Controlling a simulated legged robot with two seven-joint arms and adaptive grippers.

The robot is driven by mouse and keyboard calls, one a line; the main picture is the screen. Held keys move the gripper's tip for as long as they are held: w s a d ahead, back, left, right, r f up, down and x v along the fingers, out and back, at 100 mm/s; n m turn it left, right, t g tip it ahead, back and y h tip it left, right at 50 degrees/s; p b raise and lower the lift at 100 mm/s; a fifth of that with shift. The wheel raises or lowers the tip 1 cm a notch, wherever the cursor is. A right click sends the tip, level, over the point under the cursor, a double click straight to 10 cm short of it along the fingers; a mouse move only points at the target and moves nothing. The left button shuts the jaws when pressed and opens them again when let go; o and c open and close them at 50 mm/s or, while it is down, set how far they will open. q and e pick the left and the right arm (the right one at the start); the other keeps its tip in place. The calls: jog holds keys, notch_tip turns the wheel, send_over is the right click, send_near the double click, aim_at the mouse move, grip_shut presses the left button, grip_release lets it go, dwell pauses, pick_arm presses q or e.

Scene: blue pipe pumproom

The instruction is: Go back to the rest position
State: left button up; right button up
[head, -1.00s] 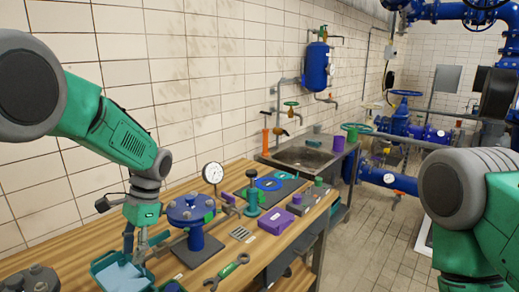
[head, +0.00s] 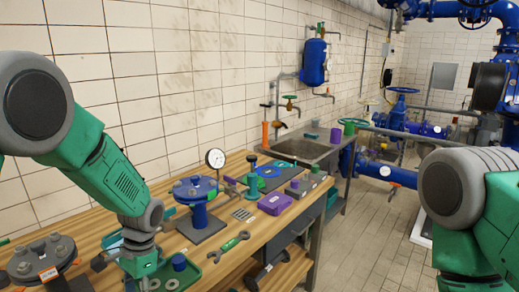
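My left arm comes in from the left, and its wrist hangs over the near left part of the wooden workbench (head: 225,240). My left gripper (head: 138,282) is at the bottom edge of the head view, beside a green tray (head: 212,273). Its fingers are mostly cut off or hidden, so I cannot tell whether it is open or holds anything. My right arm is at the right edge with its elbow raised; the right gripper is out of view.
A sink (head: 300,150) stands behind. The tiled floor (head: 370,240) right of the bench is clear.

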pick_arm(q)
jog(key=s+f+n+t+h+b, duration=0.15)
jog(key=s+f+b, duration=0.25)
jog(key=s+f, duration=0.55)
jog(key=s+f+n+b, duration=0.2)
jog(key=s+f+b, duration=0.3)
jog(key=f, duration=0.8)
jog(key=s+f+n+t+b, duration=0.1)
jog(key=s+f+b, duration=0.1)
jog(key=s, duration=0.5)
jog(key=s+f+n+t+b, duration=0.1)
jog(key=s+f, duration=0.1)
jog(key=s, duration=0.6)
jog(key=shift+f+n+b, duration=0.25)
jog(key=shift+n+b, duration=0.1)
jog(key=shift+w+h, duration=0.1)
jog(key=shift+h, duration=0.15)
dwell(2.4)
